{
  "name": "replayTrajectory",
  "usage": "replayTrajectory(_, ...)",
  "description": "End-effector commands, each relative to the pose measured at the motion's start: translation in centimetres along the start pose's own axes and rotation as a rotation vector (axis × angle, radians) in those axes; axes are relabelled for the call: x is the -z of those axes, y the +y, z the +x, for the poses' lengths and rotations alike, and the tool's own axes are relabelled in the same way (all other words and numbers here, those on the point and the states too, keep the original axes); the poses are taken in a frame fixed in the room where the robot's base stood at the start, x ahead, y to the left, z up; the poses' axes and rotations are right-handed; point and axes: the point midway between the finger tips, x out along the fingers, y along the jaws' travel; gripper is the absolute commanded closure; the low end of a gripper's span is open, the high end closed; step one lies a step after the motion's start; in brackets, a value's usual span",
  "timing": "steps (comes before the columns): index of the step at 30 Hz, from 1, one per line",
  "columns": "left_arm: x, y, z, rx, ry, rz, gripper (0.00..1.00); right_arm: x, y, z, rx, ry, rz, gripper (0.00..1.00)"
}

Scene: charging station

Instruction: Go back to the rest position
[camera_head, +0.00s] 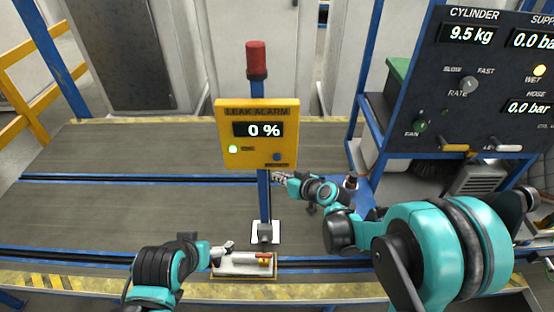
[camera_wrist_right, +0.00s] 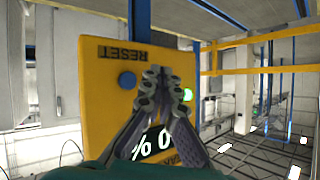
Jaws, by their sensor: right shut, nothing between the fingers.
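My right gripper (camera_head: 280,176) is in front of the yellow leak alarm box, near its lower right edge in the head view. In the right wrist view its fingers (camera_wrist_right: 163,82) are closed together with nothing between them. The alarm box (camera_head: 226,160) reads 0 % and has a lit green lamp. Its blue reset button (camera_wrist_right: 127,79) is beside the fingertips in the right wrist view.
A blue post with a red beacon (camera_head: 257,58) carries the alarm box. A dark control panel (camera_head: 478,100) stands at the right, reading 9.5 kg. A yellow railing (camera_head: 30,48) is at the far left.

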Motion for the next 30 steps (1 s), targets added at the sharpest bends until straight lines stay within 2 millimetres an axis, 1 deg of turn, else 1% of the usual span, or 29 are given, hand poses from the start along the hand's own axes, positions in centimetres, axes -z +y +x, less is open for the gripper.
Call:
replayTrajectory(23,-0.1,0.0,0.2,0.000,0.000,0.000,0.03,-0.1,0.0,-0.2,-0.003,-0.003,0.001,1.00)
replayTrajectory(26,-0.7,0.0,1.0,0.000,0.000,0.000,0.03,-0.8,0.2,-1.1,-0.019,-0.024,0.007,1.00)
replayTrajectory(29,-1.8,0.0,2.5,0.000,0.000,0.000,0.03,-2.4,0.4,-3.1,-0.055,-0.067,0.023,1.00)
replayTrajectory(30,-2.3,0.0,3.2,0.000,0.000,0.000,0.03,-3.3,0.5,-4.1,-0.075,-0.090,0.032,1.00)
